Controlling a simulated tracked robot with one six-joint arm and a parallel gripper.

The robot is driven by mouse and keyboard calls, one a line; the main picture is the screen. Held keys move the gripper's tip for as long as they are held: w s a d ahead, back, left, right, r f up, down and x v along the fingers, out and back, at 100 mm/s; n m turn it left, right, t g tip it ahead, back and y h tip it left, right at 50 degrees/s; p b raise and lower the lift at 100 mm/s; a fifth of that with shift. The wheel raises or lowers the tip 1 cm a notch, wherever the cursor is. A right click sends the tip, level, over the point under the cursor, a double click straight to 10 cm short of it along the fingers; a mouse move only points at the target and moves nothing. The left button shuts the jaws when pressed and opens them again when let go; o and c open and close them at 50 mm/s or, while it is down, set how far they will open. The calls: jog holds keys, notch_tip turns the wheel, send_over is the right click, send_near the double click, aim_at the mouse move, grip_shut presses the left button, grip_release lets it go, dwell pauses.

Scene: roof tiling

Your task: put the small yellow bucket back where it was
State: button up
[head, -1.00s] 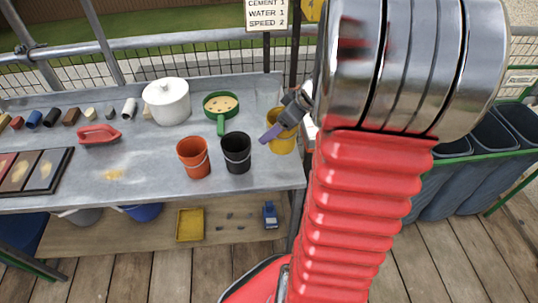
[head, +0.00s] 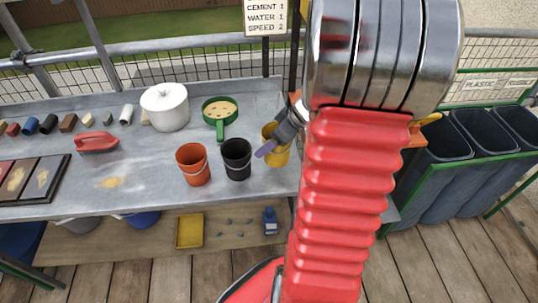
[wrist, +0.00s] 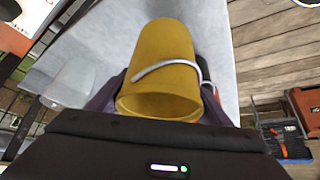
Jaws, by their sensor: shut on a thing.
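The small yellow bucket (head: 278,152) is at the right end of the grey bench, just right of the black bucket (head: 236,158). My gripper (head: 270,148) is shut on it, with a purple finger showing on its left side. In the wrist view the yellow bucket (wrist: 165,75) sits between the dark purple fingers, with its pale handle across its side. My arm hides part of the bucket's right side in the head view. I cannot tell whether its base touches the bench.
An orange bucket (head: 193,164) stands left of the black one. Behind them are a green pan (head: 220,112) and a white lidded pot (head: 165,107). A lower shelf holds a yellow tray (head: 190,230). Grey bins (head: 440,150) stand right of the bench. The bench's front middle is mostly clear.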

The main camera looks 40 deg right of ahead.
jog(key=shift+f, duration=0.6)
jog(key=shift+f, duration=0.1)
jog(key=shift+f, duration=1.8)
jog(key=o, duration=1.6)
jog(key=shift+f, duration=0.1)
jog(key=shift+c, duration=0.2)
jog(key=v, duration=1.2)
